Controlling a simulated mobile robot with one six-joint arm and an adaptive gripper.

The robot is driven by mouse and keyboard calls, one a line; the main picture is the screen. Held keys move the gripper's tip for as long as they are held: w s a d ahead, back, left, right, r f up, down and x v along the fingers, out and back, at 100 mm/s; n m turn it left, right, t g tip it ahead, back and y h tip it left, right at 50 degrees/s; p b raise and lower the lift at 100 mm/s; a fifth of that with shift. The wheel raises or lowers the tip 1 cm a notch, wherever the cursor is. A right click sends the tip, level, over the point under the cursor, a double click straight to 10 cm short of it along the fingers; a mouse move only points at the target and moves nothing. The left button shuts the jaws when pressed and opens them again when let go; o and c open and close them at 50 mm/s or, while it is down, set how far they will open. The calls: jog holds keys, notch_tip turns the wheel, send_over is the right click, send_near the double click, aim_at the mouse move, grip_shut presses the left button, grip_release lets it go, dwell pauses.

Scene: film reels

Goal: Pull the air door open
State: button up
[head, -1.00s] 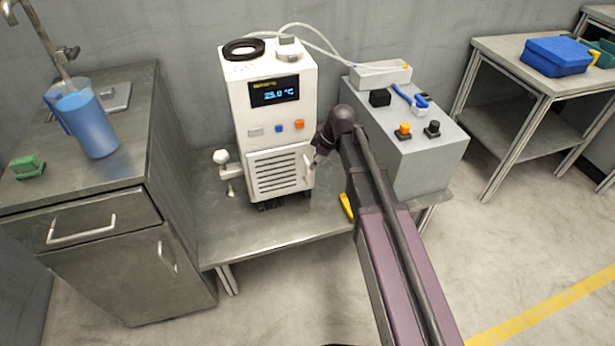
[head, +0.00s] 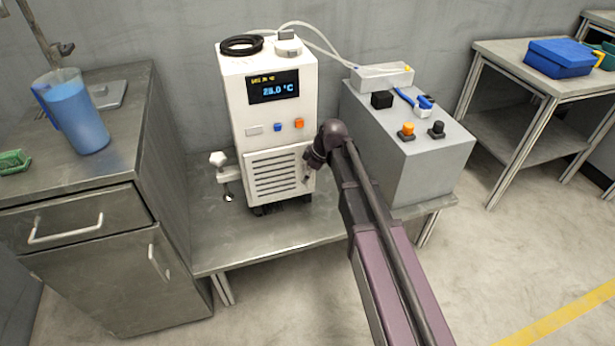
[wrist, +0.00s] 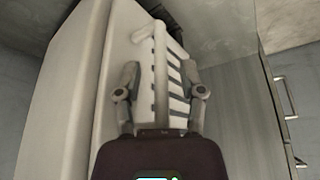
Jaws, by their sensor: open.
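The air door (head: 275,174) is the slatted white panel low on the front of a white chiller unit (head: 240,110). It looks flush with the front in the head view. In the wrist view its dark slats (wrist: 178,85) show, with a pale upright bar handle (wrist: 160,70) in front of them. My gripper (wrist: 160,76) is open, one finger on each side of the handle, with gaps visible on both sides. In the head view my gripper (head: 309,170) is at the door's right edge, small and partly hidden by my wrist.
The chiller stands on a metal bench (head: 290,235). A grey control box (head: 405,160) with knobs stands close on the right. A clamp-like fitting with a white knob (head: 217,159) is on the left. A steel cabinet with a blue jug (head: 75,115) stands further left.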

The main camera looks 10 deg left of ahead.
grip_shut()
jog(key=shift+d, duration=0.2)
dwell(0.3)
